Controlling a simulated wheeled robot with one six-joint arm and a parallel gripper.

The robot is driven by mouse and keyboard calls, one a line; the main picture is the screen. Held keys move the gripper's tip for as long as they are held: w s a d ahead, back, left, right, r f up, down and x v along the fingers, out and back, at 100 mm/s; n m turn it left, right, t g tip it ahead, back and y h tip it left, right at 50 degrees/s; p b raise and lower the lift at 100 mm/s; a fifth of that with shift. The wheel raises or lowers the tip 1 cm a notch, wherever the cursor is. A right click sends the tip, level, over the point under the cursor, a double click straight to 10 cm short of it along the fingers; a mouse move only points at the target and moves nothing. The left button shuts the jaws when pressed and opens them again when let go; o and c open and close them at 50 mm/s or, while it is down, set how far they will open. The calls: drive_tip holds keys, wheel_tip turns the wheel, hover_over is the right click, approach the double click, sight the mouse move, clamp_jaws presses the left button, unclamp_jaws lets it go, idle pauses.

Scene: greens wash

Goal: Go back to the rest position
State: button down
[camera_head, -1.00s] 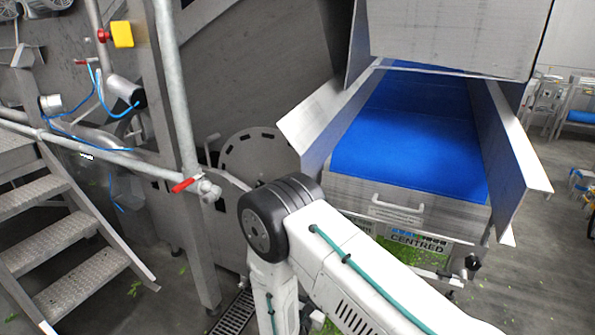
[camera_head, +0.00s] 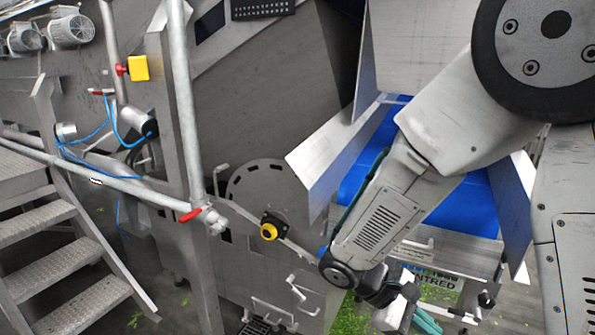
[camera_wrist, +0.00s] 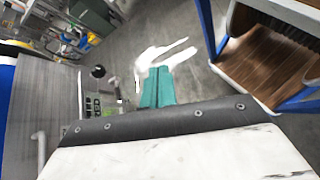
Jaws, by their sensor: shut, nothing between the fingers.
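My gripper (camera_head: 428,323) is at the bottom of the head view, low in front of the conveyor's end and partly cut off by the frame. In the wrist view its two teal fingers (camera_wrist: 157,88) lie side by side, shut, with nothing seen between them. My arm is raised and folded, its links crossing the right side of the head view and hiding part of the conveyor. The rest position itself is not marked in either view.
A blue conveyor belt (camera_head: 372,165) with metal side walls lies behind my arm. Steel stairs (camera_head: 60,255) and a pipe rail (camera_head: 185,110) stand left. Green leaves (camera_head: 350,315) lie low near the machine. A blue-framed unit with a brown surface (camera_wrist: 250,65) stands right in the wrist view.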

drive_tip(key=s+d+r+m+t+y, duration=0.2)
drive_tip(key=s+r+m+t+y, duration=0.3)
drive_tip(key=s+r+m+y, duration=0.4)
drive_tip(key=s+r+y, duration=0.1)
drive_tip(key=s+r, duration=0.3)
drive_tip(key=r, duration=0.3)
drive_tip(key=shift+s+r+m, duration=0.15)
drive_tip(key=shift+s+m, duration=0.2)
drive_tip(key=shift+m, duration=0.05)
